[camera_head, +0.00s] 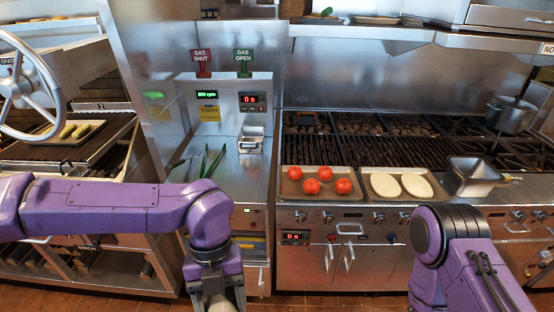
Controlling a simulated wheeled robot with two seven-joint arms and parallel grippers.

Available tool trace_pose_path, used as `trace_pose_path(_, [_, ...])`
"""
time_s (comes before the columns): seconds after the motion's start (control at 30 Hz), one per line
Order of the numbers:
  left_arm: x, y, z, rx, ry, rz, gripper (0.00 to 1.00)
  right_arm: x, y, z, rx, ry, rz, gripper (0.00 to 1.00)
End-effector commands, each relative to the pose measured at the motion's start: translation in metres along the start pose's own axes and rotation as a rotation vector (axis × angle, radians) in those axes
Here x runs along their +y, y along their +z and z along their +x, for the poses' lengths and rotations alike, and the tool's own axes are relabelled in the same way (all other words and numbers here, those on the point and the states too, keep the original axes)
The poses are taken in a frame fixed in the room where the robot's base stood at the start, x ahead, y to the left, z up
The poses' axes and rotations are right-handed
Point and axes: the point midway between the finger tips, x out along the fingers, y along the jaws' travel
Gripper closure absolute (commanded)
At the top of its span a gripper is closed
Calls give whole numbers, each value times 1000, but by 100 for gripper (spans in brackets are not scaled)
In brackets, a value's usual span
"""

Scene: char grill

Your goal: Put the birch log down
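The char grill (400,146) spans the back right. In front of it are a tray of tomatoes (311,186), a tray with two pale flat pieces (400,185) and a metal pan (471,176). A pot (508,115) stands at far right. A handwheel (28,88) is at left.

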Motion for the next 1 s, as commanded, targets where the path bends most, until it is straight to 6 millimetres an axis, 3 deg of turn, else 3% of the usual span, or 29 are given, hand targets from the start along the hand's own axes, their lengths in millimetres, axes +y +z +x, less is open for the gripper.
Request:
trace_pose_path(0.17, [0,12,-1,-3,148,336,100,0,0,0,0,0,0,57])
trace_pose_path(0.47, [8,52,8,-2,516,1220,100,-1,4,9,0,0,0,57])
trace_pose_path(0.8, [29,118,28,-9,986,2375,100,-3,16,38,0,0,0,57])
trace_pose_path(1.0, [43,158,41,-16,1200,2878,100,-5,25,61,0,0,0,57])
